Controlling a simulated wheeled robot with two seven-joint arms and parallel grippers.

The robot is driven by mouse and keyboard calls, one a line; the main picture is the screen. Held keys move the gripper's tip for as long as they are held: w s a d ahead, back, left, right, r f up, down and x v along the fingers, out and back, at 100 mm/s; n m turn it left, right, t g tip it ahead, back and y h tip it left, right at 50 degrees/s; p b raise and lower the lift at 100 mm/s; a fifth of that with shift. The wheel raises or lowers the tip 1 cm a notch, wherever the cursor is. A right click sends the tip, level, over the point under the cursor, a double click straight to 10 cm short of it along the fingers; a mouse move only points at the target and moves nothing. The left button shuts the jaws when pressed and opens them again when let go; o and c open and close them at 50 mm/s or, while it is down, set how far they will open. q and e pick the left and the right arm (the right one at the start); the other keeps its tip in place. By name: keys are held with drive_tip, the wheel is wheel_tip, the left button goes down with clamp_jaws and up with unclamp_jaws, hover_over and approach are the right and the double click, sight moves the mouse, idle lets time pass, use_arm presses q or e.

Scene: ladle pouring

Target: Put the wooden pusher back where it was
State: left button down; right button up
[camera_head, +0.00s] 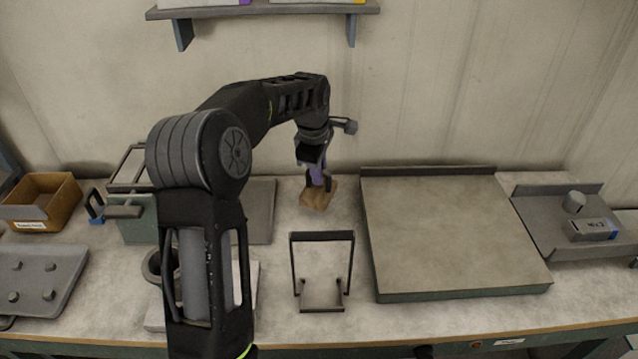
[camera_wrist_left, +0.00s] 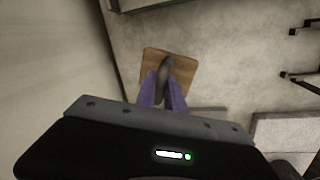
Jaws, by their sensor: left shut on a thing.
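The wooden pusher has a brown square wooden plate (camera_head: 319,197) and a dark grip. It is near the back of the table, left of the large grey board. My left gripper (camera_head: 319,177) reaches down over it from above. In the left wrist view the purple fingers (camera_wrist_left: 164,88) are shut on the pusher's dark grip, with the wooden plate (camera_wrist_left: 180,62) beyond the fingertips. I cannot tell whether the plate touches the table. My right gripper is not in view.
A dark metal frame stand (camera_head: 322,236) stands in front of the pusher. The large grey board (camera_head: 450,230) lies to the right, with a grey tray (camera_head: 540,234) beyond it. A cardboard bin (camera_head: 66,207) stands at far left. A wall shelf (camera_head: 262,9) hangs above.

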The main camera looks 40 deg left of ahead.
sight(319, 188)
use_arm(q)
drive_tip(key=shift+s+p+x, duration=0.15)
drive_tip(key=shift+s+x, duration=0.05)
drive_tip(key=shift+x, duration=0.7)
drive_tip(key=shift+s+p+x, duration=0.15)
drive_tip(key=shift+s+x, duration=0.05)
drive_tip(key=shift+x, duration=0.7)
drive_tip(key=shift+d+f, duration=0.1)
drive_tip(key=shift+f, duration=0.1)
drive_tip(key=c, duration=1.4)
unclamp_jaws()
drive_tip(key=b+v, duration=0.1)
drive_tip(key=v, duration=1.1)
drive_tip(key=shift+r, duration=0.15)
